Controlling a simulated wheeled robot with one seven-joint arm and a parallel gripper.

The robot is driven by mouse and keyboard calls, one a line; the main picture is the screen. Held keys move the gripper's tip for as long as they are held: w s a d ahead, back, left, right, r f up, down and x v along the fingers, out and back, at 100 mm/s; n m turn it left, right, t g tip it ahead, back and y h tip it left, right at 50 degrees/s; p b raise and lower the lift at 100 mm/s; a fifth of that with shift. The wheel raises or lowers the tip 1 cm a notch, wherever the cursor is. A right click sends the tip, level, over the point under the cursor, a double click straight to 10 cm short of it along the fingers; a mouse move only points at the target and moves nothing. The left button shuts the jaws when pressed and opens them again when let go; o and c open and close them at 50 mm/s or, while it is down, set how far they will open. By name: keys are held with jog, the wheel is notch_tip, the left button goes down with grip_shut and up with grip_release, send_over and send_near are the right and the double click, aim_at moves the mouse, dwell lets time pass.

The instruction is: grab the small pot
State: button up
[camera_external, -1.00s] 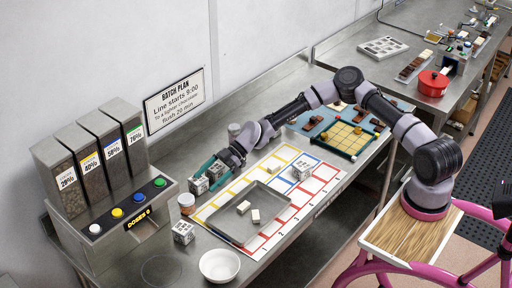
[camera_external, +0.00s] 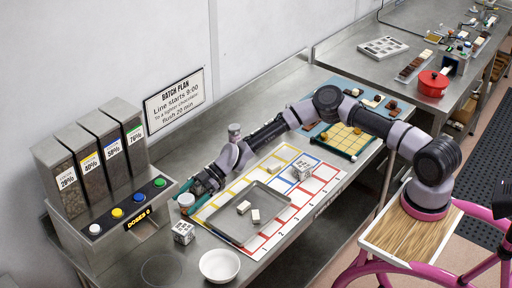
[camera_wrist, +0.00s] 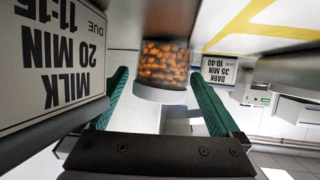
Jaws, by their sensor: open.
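The small pot is a clear jar of orange-brown pieces with a white lid. It stands near the left end of the worktop in the external view (camera_external: 186,201). In the wrist view, which is upside down, the pot (camera_wrist: 163,62) shows between my two green fingers. My gripper (camera_external: 200,188) is low over the worktop, just right of the pot in the external view. The gripper (camera_wrist: 159,76) is open, and gaps show between each finger and the pot. In the external view the arm partly hides the fingers.
A label block reading MILK (camera_wrist: 55,60) is close beside one finger, and a DARK block (camera_wrist: 220,70) stands beyond the other. A metal tray (camera_external: 272,227) lies to the right.

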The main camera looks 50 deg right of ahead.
jog(key=c, duration=1.4)
jog(key=shift+r, duration=0.1)
